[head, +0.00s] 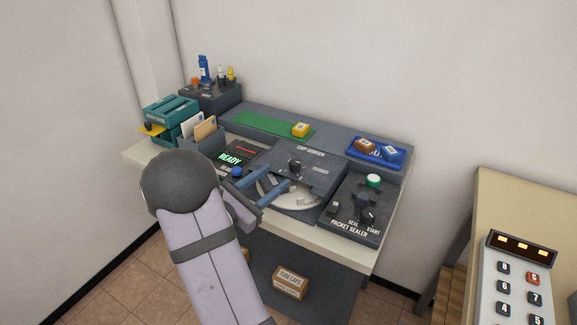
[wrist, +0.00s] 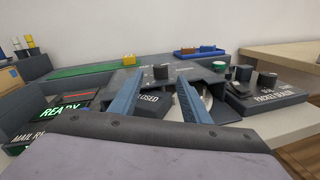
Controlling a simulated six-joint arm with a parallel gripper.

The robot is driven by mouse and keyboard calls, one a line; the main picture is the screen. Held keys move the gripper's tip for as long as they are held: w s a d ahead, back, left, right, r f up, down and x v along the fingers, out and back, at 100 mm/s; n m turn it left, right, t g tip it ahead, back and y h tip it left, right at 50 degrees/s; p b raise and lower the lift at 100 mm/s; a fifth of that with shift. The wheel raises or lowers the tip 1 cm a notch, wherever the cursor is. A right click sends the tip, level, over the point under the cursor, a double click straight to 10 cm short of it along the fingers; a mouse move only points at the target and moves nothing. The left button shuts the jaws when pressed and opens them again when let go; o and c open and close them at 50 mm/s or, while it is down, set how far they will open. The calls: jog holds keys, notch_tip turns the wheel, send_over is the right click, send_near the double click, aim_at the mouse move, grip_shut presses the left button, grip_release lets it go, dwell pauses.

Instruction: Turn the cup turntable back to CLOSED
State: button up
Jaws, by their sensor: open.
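The cup turntable (head: 300,198) is a pale metal disc, partly hidden under a dark grey housing labelled like "CUP SORTER" (head: 318,170). A dark knob (head: 295,164) stands on top of the housing. My gripper (head: 284,177) has two blue fingers, spread apart over the disc's left part and pointing towards the housing. In the wrist view, a dark panel reading "CLOSED" (wrist: 148,99) shows between the fingers, and the knob (wrist: 160,72) stands beyond them. A strip of the disc (wrist: 207,98) shows right of the right finger. Nothing shows held; contact with the turntable cannot be told.
A screen reading "READY" (head: 230,158) and a blue button (head: 237,172) lie left of the turntable. The packet sealer (head: 350,215) with its knobs is close on the right. Behind are a green strip (head: 255,124) with a yellow block (head: 300,130) and a blue tray (head: 372,158).

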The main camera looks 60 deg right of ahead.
aim_at(292, 165)
jog(key=n, duration=0.3)
jog(key=shift+s+d+p, duration=0.2)
jog(key=shift+d, duration=1)
jog(key=shift+s+d+p, duration=0.15)
jog(key=shift+s+d, duration=0.1)
jog(key=shift+d, duration=0.95)
jog(key=shift+s+d+p, duration=0.2)
jog(key=shift+d, duration=1)
grip_shut()
